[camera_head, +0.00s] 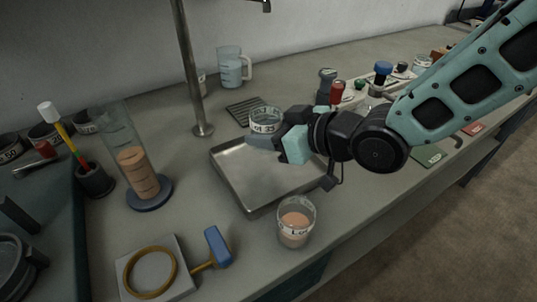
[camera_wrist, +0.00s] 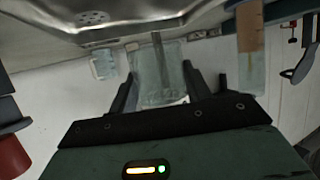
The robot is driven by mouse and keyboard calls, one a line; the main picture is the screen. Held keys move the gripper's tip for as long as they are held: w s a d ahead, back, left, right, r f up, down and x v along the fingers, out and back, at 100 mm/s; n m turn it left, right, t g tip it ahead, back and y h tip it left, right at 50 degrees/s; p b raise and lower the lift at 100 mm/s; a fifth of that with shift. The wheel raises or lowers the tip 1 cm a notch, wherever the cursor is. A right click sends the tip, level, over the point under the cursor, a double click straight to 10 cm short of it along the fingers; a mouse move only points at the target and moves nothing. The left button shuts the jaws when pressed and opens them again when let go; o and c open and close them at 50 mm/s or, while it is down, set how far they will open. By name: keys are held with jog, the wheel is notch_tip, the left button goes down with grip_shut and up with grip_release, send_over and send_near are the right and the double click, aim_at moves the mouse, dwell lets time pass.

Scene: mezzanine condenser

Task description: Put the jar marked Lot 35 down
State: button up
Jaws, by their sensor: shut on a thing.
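A clear glass jar (camera_head: 264,120) carries a white label of which "T 35" can be read. It shows beside my gripper (camera_head: 268,140), over or just behind the far edge of the metal tray (camera_head: 262,205). In the wrist view the jar (camera_wrist: 158,85) is between the two fingers of my gripper (camera_wrist: 160,92), which is shut on it. The jar looks clear, and I see no coloured contents. Whether its base touches anything is hidden by the gripper and tray.
Another labelled jar (camera_head: 295,222) with peach contents stands in front of the tray. A metal post (camera_head: 190,70), a dark grate (camera_head: 247,111) and a jug (camera_head: 229,68) are behind. A cylinder (camera_head: 138,170) stands left. Bare counter lies left of the tray.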

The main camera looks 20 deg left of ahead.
aim_at(269, 167)
jog(key=shift+f, duration=2.65)
jog(key=shift+f, duration=0.1)
jog(key=shift+f, duration=0.15)
jog(key=o, duration=1.1)
